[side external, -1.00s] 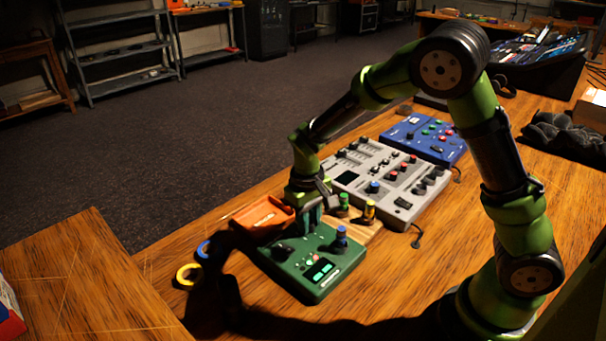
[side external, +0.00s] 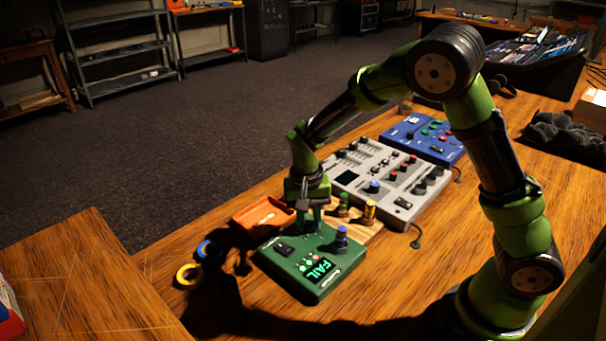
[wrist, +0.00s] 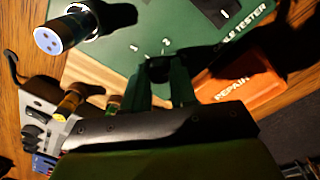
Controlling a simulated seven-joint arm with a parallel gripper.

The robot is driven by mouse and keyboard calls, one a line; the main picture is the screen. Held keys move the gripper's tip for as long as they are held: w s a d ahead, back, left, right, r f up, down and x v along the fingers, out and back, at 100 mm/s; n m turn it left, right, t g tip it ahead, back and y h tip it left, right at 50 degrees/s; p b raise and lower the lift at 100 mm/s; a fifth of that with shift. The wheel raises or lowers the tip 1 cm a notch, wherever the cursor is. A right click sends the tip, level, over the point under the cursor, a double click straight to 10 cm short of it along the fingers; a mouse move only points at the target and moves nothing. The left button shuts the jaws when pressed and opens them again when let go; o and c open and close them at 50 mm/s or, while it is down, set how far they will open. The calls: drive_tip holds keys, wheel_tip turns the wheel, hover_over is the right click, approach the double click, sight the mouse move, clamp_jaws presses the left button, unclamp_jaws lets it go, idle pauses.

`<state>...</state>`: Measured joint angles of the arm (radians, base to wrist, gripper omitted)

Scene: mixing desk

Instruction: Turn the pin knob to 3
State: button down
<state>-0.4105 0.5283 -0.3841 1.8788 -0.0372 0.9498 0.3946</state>
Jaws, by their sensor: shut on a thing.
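The green cable tester (side external: 312,285) lies flat on the desk, its lit display (side external: 319,270) reading FAIL. It also fills the top of the wrist view (wrist: 125,22). My gripper (side external: 312,224) points down at the tester's far edge. In the wrist view its two fingers (wrist: 160,82) are shut on a small black knob (wrist: 158,68), the pin knob. The fingers hide much of the knob, and its pointer and any number cannot be read. A black switch (side external: 284,248) and a blue-topped connector (side external: 341,240) stand on the tester.
An orange REPAIR tray (side external: 262,213) lies close behind the tester. Green (side external: 343,204) and yellow (side external: 369,212) connectors stand on a wooden block close by. The grey mixer (side external: 385,180) lies beyond. Yellow (side external: 188,274) and blue (side external: 205,249) rings lie left of the tester.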

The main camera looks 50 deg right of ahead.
idle(0.4)
drive_tip(key=c, duration=0.9)
unclamp_jaws()
drive_tip(key=shift+r, duration=0.1)
wheel_tip(320, 180, up, 17)
drive_tip(key=shift+w+a, duration=0.25)
drive_tip(key=shift+a, duration=0.05)
drive_tip(key=s+r+n+t+y, duration=0.2)
drive_tip(key=s+t, duration=0.5)
drive_tip(key=s, duration=0.9)
drive_tip(key=shift+s+d+r+n+t, duration=0.35)
drive_tip(key=shift+r+n, duration=0.25)
drive_tip(key=shift+n, duration=0.6)
